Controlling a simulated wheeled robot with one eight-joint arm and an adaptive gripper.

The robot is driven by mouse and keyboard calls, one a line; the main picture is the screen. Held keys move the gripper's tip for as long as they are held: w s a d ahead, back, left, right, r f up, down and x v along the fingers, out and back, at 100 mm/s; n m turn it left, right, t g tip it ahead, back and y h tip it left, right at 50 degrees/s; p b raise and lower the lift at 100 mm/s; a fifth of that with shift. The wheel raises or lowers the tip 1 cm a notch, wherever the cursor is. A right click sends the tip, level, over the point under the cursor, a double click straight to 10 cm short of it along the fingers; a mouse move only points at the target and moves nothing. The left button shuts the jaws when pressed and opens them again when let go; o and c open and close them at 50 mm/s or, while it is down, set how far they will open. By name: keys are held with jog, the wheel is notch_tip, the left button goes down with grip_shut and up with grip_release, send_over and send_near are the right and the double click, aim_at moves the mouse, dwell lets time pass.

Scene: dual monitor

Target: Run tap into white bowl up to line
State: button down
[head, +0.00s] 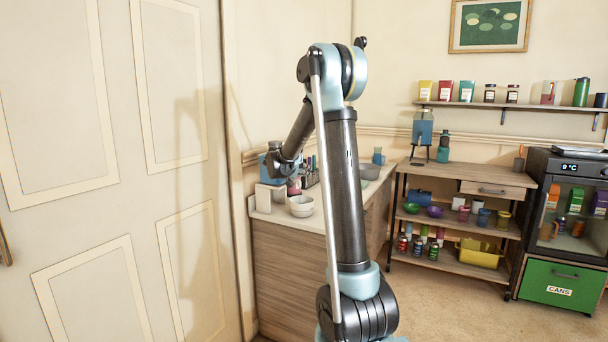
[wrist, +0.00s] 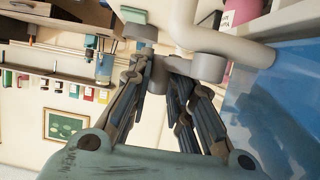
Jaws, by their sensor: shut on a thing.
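The white bowl (head: 301,206) stands upright on the near end of the counter in the head view. Its inside and any fill line are too small to make out. A blue container (head: 270,166) is behind my arm's end, partly hidden. In the wrist view a blue translucent surface (wrist: 285,110) fills the right side, with a thick pale curved pipe (wrist: 240,45) beside it. My gripper (wrist: 165,68) is shut on a small grey tap part at the pipe. The fingers cover much of that part. I cannot tell whether water runs.
The counter (head: 282,222) also bears a white box (head: 263,198) and dark bottles or utensils behind the bowl. A wall door (head: 110,170) is at the left. A shelf unit (head: 455,225) and an oven cabinet (head: 570,200) stand right. The floor between is clear.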

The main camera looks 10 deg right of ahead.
jog(key=shift+a+f+n+t+y, duration=0.1)
jog(key=shift+n+t+y, duration=0.2)
jog(key=shift+n+y, duration=0.1)
jog(key=shift+w+a+n+t+y, duration=0.25)
jog(key=shift+n+t+y, duration=0.1)
jog(key=shift+n+y, duration=0.4)
jog(key=shift+w+a+n+t+y, duration=0.15)
jog(key=shift+w+n+t+y, duration=0.15)
jog(key=shift+n+y, duration=0.45)
jog(key=shift+w+a+n+t+y, duration=0.25)
jog(key=shift+n+t+y, duration=0.1)
jog(key=shift+n+y, duration=0.4)
jog(key=shift+w+a+n+y, duration=0.1)
jog(key=shift+n+y, duration=0.25)
jog(key=shift+y, duration=0.2)
jog(key=c, duration=1.5)
grip_release()
jog(key=shift+c, duration=0.2)
jog(key=v, duration=0.7)
jog(key=shift+s, duration=0.35)
